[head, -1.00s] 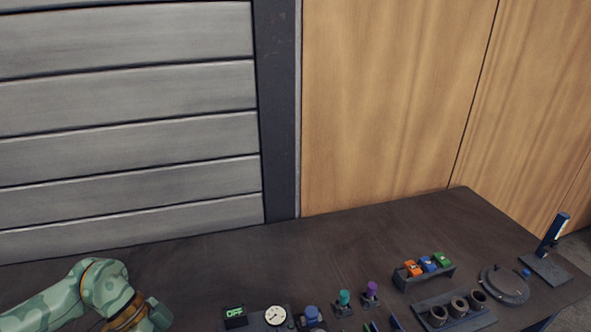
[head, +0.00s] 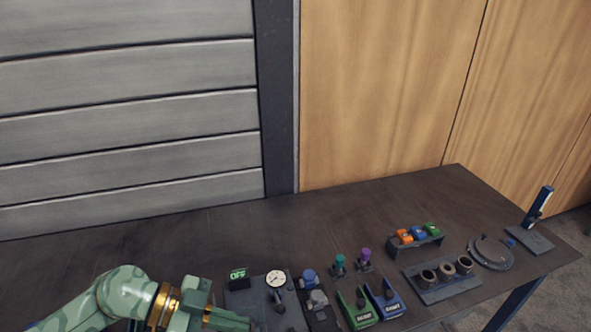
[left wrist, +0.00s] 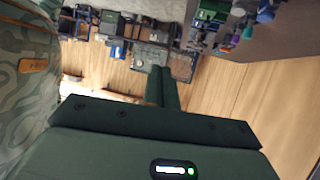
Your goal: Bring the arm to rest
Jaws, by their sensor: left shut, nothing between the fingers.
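My left arm comes in from the lower left of the head view over the dark table (head: 180,245). Its green gripper (head: 228,319) is at the bottom edge of that view, in front of and left of the panel with the OFF display (head: 238,276). In the left wrist view the gripper's two fingers (left wrist: 163,82) lie together, shut, with nothing between them. It appears clear of the things on the table. My right gripper is in neither view.
Right of the gripper stand a dial gauge (head: 276,279), green tool holder (head: 358,309), blue tool holder (head: 386,299), a block with three sockets (head: 442,284), a rack with coloured pieces (head: 416,246), a round flange (head: 491,251) and an upright blue device (head: 539,206). The back left of the table is bare.

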